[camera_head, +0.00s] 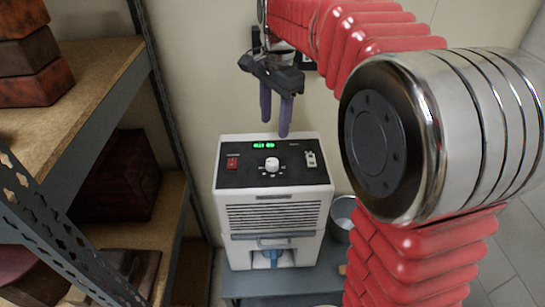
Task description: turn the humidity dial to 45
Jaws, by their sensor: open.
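A white dehumidifier (274,214) with a black top panel stands below my gripper. A white round dial (272,164) sits in the middle of the panel, with small marks around it that are too small to read. A green lit display (263,145) is behind the dial; its digits are not legible. A red switch (232,162) is left of the dial and a white switch (310,158) is right of it. My gripper (275,118) is open and empty, with two purple fingers pointing down. It appears above the back of the panel, apart from the dial.
A metal bucket (343,216) stands right of the dehumidifier on a blue-grey platform (240,287). Shelving (95,85) with dark red boxes (115,175) fills the left side. A pale wall (200,70) is behind. Floor (515,245) shows at the right.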

